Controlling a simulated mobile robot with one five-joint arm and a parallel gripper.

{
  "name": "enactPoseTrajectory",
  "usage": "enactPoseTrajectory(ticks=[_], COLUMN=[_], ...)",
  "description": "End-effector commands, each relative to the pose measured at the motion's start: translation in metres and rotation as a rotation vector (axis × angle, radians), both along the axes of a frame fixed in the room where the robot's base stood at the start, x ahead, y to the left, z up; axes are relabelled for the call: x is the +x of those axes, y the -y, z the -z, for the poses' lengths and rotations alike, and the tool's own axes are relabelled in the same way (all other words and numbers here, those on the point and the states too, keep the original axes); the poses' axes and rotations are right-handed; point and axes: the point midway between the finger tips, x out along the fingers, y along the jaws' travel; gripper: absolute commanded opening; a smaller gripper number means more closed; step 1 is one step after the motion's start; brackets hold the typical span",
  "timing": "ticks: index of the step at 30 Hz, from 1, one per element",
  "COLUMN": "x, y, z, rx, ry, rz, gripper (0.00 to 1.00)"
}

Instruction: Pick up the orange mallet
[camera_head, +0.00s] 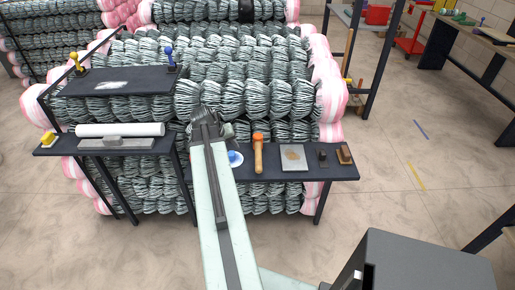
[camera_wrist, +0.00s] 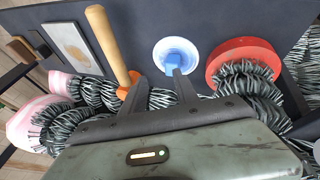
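The orange mallet (camera_head: 258,154) lies on the dark shelf, with its orange head toward the wire coils and its wooden handle toward me. In the wrist view, its wooden handle (camera_wrist: 108,43) shows at upper left. Its orange head sits beside and partly behind my left-hand finger. My gripper (camera_head: 206,117) is left of the mallet in the head view. In the wrist view, the two fingers of my gripper (camera_wrist: 160,82) are apart with nothing held between them. I cannot tell whether the left-hand finger touches the head.
A white and blue disc tool (camera_wrist: 175,55) and a red ring (camera_wrist: 243,50) lie to the right of the mallet in the wrist view. A grey plate (camera_head: 293,158) and a wooden brush (camera_head: 345,154) share the shelf (camera_head: 325,174). Wire coils (camera_head: 228,70) stand behind.

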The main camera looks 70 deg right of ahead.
Motion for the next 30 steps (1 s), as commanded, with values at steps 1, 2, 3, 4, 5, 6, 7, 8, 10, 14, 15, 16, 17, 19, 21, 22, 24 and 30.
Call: enactPoseTrajectory(ticks=[1, 2, 3, 4, 5, 6, 7, 8, 10, 14, 15, 16, 17, 19, 21, 22, 24, 30], x=[-0.027, -0.041, -0.055, -0.063, -0.069, -0.075, -0.077, -0.078, -0.078, -0.079, -0.080, -0.080, -0.081, -0.081, -0.080, -0.080, -0.080, -0.084], y=[0.020, 0.029, 0.038, 0.043, 0.046, 0.050, 0.051, 0.051, 0.052, 0.059, 0.061, 0.063, 0.064, 0.064, 0.066, 0.067, 0.072, 0.090], z=[0.005, 0.005, 0.004, 0.004, 0.004, 0.003, 0.003, 0.002, 0.004, 0.020, 0.025, 0.027, 0.028, 0.026, 0.029, 0.032, 0.042, 0.071], rx=[-0.018, -0.030, -0.041, -0.048, -0.052, -0.057, -0.059, -0.060, -0.061, -0.060, -0.060, -0.060, -0.059, -0.059, -0.059, -0.059, -0.059, -0.059], ry=[-0.004, -0.008, -0.012, -0.014, -0.016, -0.017, -0.018, -0.018, -0.019, -0.018, -0.017, -0.017, -0.017, -0.017, -0.017, -0.017, -0.017, -0.017], rz=[0.046, 0.067, 0.089, 0.101, 0.111, 0.119, 0.121, 0.122, 0.122, 0.123, 0.123, 0.123, 0.122, 0.121, 0.121, 0.121, 0.120, 0.121], gripper=[0.36, 0.36, 0.36, 0.36, 0.36, 0.36, 0.36, 0.36, 0.36, 0.36, 0.36, 0.36, 0.36, 0.36, 0.36, 0.36, 0.36, 0.36])
